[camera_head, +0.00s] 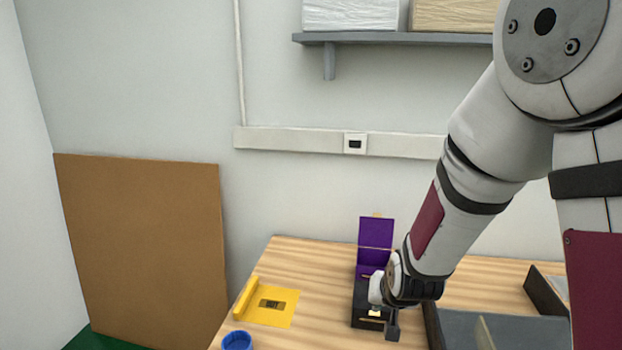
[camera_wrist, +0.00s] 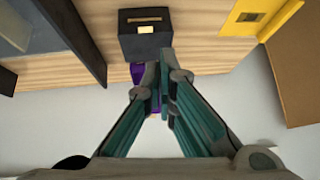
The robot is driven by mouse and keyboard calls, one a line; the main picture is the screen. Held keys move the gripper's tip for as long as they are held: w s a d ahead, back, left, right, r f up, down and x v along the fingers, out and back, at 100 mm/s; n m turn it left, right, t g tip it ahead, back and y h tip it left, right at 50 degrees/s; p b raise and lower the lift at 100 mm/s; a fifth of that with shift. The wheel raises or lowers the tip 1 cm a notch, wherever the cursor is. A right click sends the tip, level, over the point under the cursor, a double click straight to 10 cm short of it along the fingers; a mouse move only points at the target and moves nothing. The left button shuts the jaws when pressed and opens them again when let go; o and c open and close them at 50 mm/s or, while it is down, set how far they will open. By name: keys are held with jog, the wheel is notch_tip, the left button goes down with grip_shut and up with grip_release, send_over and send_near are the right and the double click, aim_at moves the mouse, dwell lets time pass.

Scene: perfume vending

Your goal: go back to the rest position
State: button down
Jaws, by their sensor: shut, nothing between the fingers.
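My gripper (camera_head: 392,328) hangs low over the wooden table, at the front of a black box with a purple upright panel (camera_head: 375,234). In the wrist view the two fingers of my gripper (camera_wrist: 162,88) meet, shut and empty. The black box (camera_wrist: 145,45), with a slot and a small gold piece on it, lies just beyond the fingertips there. I cannot tell whether the fingertips touch it. In the head view my wrist hides part of the box.
A yellow bracket (camera_head: 270,306) with a dark plate and a blue round container (camera_head: 237,341) are at the table's left. A grey-floored tray (camera_head: 510,338) is at the right. A wall shelf (camera_head: 390,38) holds boxes. A brown board (camera_head: 145,245) leans on the wall.

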jog(key=s+d+r+n, duration=0.1)
jog(key=s+r, duration=1)
jog(key=r, duration=0.4)
jog(key=s+d+r, duration=0.1)
jog(key=s+r, duration=0.2)
jog(key=s, duration=0.4)
jog(key=s+d+r+n+g, duration=0.1)
jog(key=s+r, duration=0.2)
jog(key=s, duration=0.5)
jog(key=shift+d+r+g, duration=0.3)
jog(key=shift+d+r, duration=0.1)
